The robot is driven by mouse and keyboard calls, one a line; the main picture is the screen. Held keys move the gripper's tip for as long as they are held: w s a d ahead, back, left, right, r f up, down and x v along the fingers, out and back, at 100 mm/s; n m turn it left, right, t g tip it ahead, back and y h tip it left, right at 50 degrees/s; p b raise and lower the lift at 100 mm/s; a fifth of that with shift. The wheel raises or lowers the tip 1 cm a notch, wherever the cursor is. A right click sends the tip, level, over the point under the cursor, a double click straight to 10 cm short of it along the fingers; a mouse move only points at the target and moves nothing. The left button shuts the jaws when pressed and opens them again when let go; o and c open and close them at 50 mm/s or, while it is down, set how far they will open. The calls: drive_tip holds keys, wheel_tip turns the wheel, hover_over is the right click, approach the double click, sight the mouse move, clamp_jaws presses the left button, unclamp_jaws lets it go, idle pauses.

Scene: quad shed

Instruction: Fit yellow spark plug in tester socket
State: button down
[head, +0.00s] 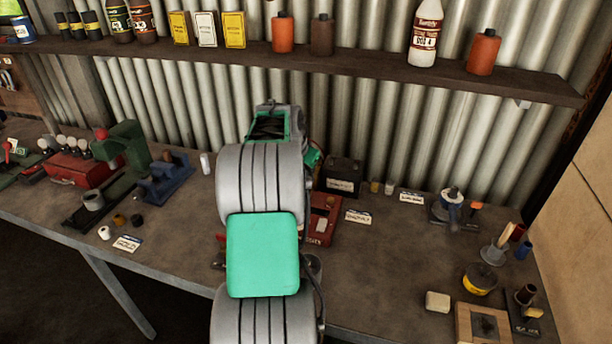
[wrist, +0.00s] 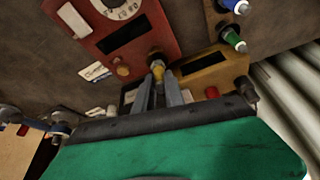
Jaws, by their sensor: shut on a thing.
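In the wrist view my gripper (wrist: 160,80) is shut on the yellow spark plug (wrist: 158,70), which shows as a small yellow piece between the two grey fingertips. Just beyond it, at the edge of the red tester (wrist: 109,52), is a round brown-brass fitting, which looks like the socket (wrist: 155,53). The plug is in line with this fitting and very close to it; I cannot tell whether it touches or sits inside. In the head view my arm hides the gripper and plug, and only part of the red tester (head: 331,207) shows.
A yellow-brown box (wrist: 212,72) stands close beside the fingers in the wrist view. A green-banded plug (wrist: 232,39) and a blue-banded plug (wrist: 234,6) are beyond it. In the head view a black battery (head: 341,178) stands behind the tester, near the corrugated wall.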

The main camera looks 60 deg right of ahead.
drive_tip(key=shift+f+b, duration=0.5)
drive_tip(key=shift+f, duration=0.2)
idle(0.3)
drive_tip(key=c, duration=1.3)
unclamp_jaws()
drive_tip(key=shift+c, duration=0.2)
drive_tip(key=shift+o, duration=0.2)
drive_tip(key=o, duration=0.4)
drive_tip(key=shift+r, duration=0.1)
drive_tip(key=shift+r+p, duration=2.2)
drive_tip(key=shift+r, duration=1.2)
